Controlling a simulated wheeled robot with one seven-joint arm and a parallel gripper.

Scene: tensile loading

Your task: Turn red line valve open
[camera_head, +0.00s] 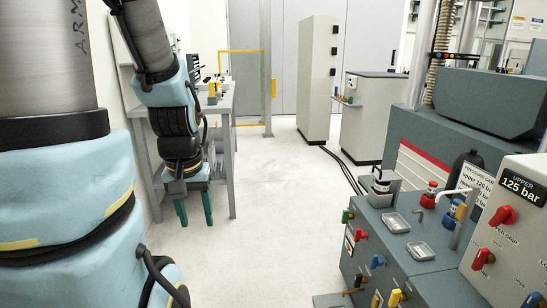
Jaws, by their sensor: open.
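My gripper (194,208) hangs at the end of my arm on the left side, its two green fingers pointing down and apart. It is open and empty, well to the left of the test machine and far from any valve. Several red handles show. A red valve handle (502,215) sits on the panel marked "UPPER 125 bar", with another red handle (482,258) below it. A red knob (360,234) is on the grey box's front, and a red-topped fitting (429,195) stands on its top. I cannot tell which one is the red line valve.
The grey hydraulic box (420,232) also carries green, blue and yellow valves and shallow metal trays. A workbench (225,105) stands behind my gripper. A tall cabinet (318,75) stands at the back. Black cables cross the floor; the middle floor (265,200) is clear.

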